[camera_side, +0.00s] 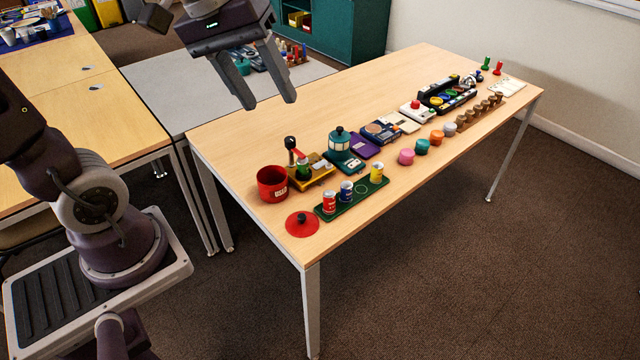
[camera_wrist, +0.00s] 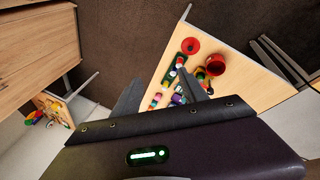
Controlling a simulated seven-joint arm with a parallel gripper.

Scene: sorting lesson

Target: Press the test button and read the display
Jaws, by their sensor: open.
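A small white box (camera_side: 415,113) with a red button on top (camera_side: 415,104) stands among the row of things on the long wooden table (camera_side: 440,200). It is the only clear push button I can make out; I cannot read any label on it. A flat blue device (camera_side: 380,132) lies to its left; I cannot tell whether it has a display. No readable display shows in either view. My gripper (camera_side: 270,103) is open and empty, raised high above the far left part of the table, well apart from the button. Its fingers also show in the wrist view (camera_wrist: 161,88).
A red pot (camera_side: 272,184), a red lid (camera_side: 302,224), a green tray (camera_side: 326,213) with small cans, and a teal lantern-like thing (camera_side: 343,143) crowd the table's left end. Several coloured round pieces line the front.

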